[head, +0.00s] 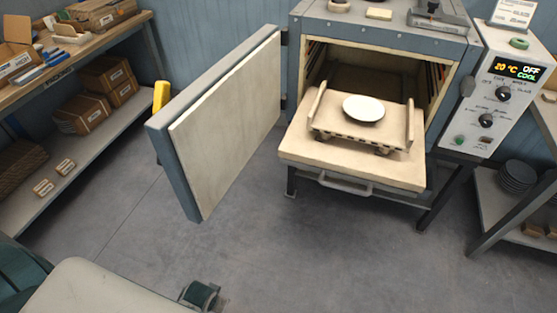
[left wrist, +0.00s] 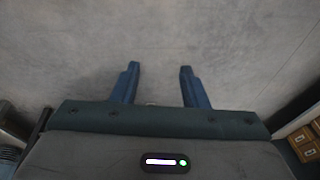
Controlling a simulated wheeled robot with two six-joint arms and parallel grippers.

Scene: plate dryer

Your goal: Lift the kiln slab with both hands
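The kiln slab (head: 345,131) is a pale board with a raised bar at its left and right ends. It rests on the pulled-out kiln shelf (head: 300,152). A white round plate (head: 363,108) lies on the slab. My left gripper (left wrist: 158,75) shows in the left wrist view with its two blue fingers apart and nothing between them, above bare floor. In the head view, only parts of my own body show at the lower left, and neither gripper can be made out near the slab. My right gripper is not in view.
The kiln door (head: 225,125) stands wide open to the left, with a yellow handle (head: 160,96). The shelf has a front handle (head: 345,184). A control box (head: 500,95) reads 20 °C, OFF and COOL. Shelving (head: 110,125) stands at left. Floor in front is clear.

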